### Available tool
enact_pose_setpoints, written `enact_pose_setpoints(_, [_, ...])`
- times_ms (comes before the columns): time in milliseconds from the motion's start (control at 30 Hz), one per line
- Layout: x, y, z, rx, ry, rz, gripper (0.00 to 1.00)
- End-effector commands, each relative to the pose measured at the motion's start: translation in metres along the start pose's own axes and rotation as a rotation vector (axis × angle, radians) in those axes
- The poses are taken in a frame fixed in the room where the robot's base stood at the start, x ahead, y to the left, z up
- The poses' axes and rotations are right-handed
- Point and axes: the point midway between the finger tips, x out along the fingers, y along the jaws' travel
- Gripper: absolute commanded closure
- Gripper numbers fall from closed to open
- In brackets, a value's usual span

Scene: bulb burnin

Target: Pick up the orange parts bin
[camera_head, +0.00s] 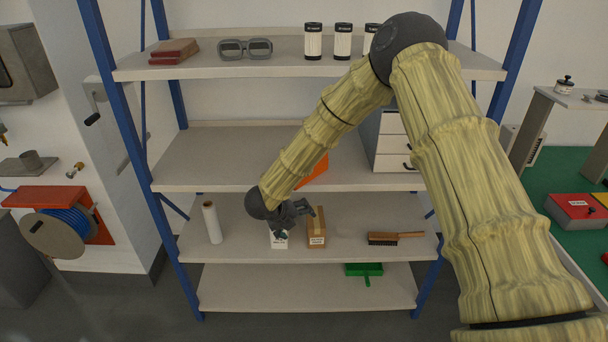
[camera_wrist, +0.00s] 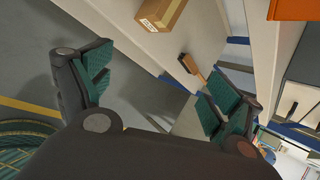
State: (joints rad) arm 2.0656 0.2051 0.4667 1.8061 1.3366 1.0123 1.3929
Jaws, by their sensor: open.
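The orange parts bin (camera_head: 316,173) sits on the second shelf from the top, mostly hidden behind my forearm in the head view. An orange surface, likely the same bin (camera_wrist: 293,9), shows at the top right corner of the wrist view. My gripper (camera_head: 304,211) is in front of the shelf below, near a cardboard box (camera_head: 317,233) and a small white box (camera_head: 279,240). In the wrist view the two green-padded fingers of my gripper (camera_wrist: 160,88) are spread wide with nothing between them. The gripper is apart from the bin, lower and to its left.
A white drawer unit (camera_head: 390,145) stands right of the bin. A white roll (camera_head: 212,222) and a brush (camera_head: 395,238) share the lower shelf; a green dustpan (camera_head: 364,270) is on the bottom one. The left part of the bin's shelf (camera_head: 215,160) is clear. Blue posts (camera_head: 130,125) flank the rack.

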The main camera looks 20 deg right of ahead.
Motion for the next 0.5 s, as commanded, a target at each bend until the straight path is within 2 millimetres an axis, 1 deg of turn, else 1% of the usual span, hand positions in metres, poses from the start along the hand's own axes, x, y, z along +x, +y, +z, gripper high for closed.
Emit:
enact_pose_setpoints(33, [-0.011, -0.009, 0.023, 0.163, 0.019, 0.004, 0.09])
enact_pose_setpoints(100, [-0.03, -0.02, 0.049, 0.396, 0.062, 0.015, 0.09])
enact_pose_setpoints(167, [-0.048, -0.028, 0.068, 0.577, 0.1, 0.029, 0.09])
enact_pose_setpoints(200, [-0.06, -0.034, 0.079, 0.688, 0.127, 0.038, 0.09])
enact_pose_setpoints(333, [-0.094, -0.045, 0.107, 0.969, 0.208, 0.068, 0.09])
enact_pose_setpoints(400, [-0.107, -0.049, 0.116, 1.069, 0.242, 0.08, 0.09])
enact_pose_setpoints(500, [-0.12, -0.053, 0.124, 1.156, 0.275, 0.09, 0.09])
